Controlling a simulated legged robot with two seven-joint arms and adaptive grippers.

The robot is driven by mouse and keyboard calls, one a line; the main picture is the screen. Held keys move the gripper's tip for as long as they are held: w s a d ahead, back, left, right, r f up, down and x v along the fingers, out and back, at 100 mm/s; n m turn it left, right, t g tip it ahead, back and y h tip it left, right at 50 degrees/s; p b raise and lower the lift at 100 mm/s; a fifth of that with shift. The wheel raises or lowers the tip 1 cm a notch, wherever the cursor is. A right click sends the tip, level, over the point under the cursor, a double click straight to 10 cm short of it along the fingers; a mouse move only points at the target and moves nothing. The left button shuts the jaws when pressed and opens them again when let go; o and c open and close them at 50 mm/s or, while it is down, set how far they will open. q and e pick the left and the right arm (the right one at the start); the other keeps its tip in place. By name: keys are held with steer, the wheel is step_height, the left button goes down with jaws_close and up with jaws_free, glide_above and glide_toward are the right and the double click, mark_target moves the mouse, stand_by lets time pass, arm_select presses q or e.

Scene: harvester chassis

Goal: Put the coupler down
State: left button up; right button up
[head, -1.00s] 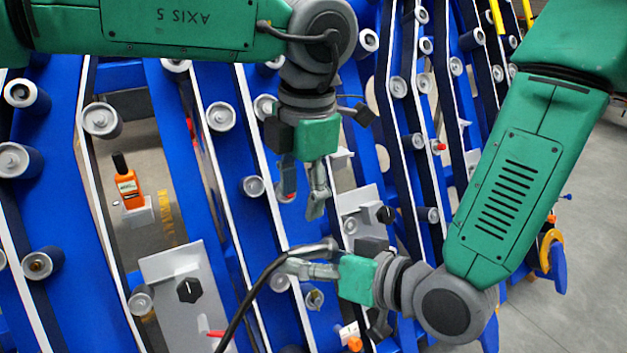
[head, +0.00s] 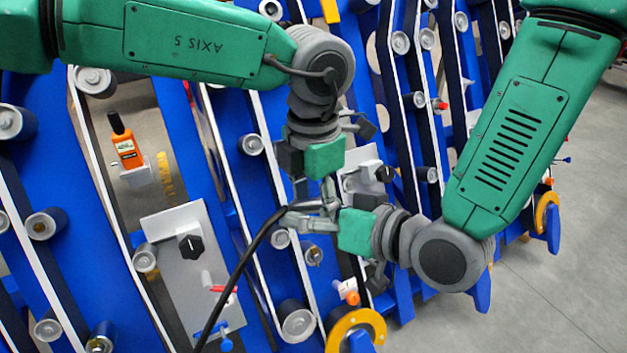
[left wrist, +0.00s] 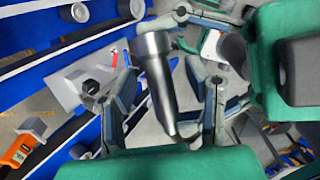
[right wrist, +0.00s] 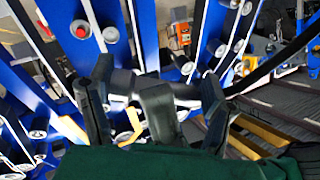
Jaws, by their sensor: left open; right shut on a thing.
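The coupler (head: 301,207) is a grey metal piece on the end of a black hose. In the head view it lies across my right gripper (head: 312,221), which is shut on it, in front of the blue chassis. My left gripper (head: 329,194) is open just above it, pointing down. In the left wrist view a silver tapered cylinder (left wrist: 158,80), which appears to be the coupler, lies between the spread fingers without clear contact. In the right wrist view the coupler (right wrist: 183,91) crosses between the fingers, partly hidden by them.
The black hose (head: 242,277) hangs down to the lower left. A grey panel (head: 177,231) with a black knob (head: 191,246) and red and blue handles stands on the left. An orange handheld device (head: 127,150) sits in a holder. Grey rollers line the blue frame. Open floor (head: 575,270) lies right.

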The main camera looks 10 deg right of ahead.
arm_select(q)
steer(key=shift+f, duration=0.25)
jaws_close()
arm_select(e)
steer(key=o, duration=1.3)
steer(key=shift+r, duration=0.15)
